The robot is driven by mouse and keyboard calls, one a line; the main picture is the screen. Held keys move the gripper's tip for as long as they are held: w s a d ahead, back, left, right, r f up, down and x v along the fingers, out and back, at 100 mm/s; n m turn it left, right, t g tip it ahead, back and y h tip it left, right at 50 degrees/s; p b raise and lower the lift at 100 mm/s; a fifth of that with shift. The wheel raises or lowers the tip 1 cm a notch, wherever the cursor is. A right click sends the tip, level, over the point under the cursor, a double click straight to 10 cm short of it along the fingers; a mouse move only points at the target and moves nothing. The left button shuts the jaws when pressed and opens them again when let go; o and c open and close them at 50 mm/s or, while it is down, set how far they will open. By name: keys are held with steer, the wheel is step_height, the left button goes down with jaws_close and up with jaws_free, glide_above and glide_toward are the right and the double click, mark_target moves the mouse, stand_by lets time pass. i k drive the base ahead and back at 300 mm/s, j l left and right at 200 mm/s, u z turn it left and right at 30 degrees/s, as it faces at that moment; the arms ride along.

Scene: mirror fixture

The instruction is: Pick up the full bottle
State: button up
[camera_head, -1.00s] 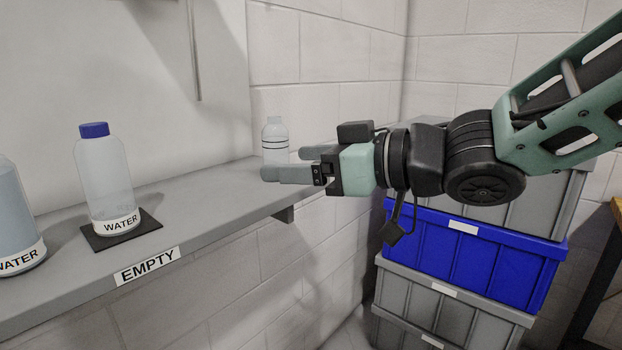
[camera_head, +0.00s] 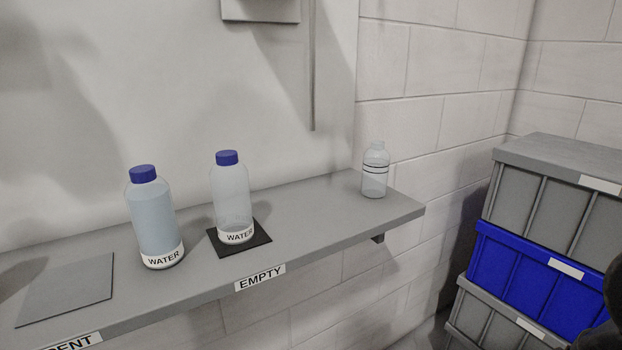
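Two bottles with blue caps and WATER labels stand upright on a grey shelf (camera_head: 325,224). The left bottle (camera_head: 153,214) looks filled with bluish water almost to its shoulder. The right bottle (camera_head: 231,190) looks clear and mostly empty, and stands on a black square mat (camera_head: 261,236) above the EMPTY label. My gripper is out of view, so its fingers and their distance from the bottles are hidden. Only a dark shape, perhaps part of my arm, shows at the right edge.
A small clear bottle (camera_head: 375,171) with dark bands stands near the shelf's right end. A grey square mat (camera_head: 67,289) lies bare at the left, above a partly cut-off label. Stacked grey and blue crates (camera_head: 535,282) stand at the right.

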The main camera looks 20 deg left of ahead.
mark_target(150, 204)
steer(key=u, duration=1.65)
steer(key=j+z, duration=0.3)
steer(key=j, duration=0.25)
steer(key=j+z, duration=0.3)
steer(key=j, duration=0.3)
steer(key=i, duration=0.05)
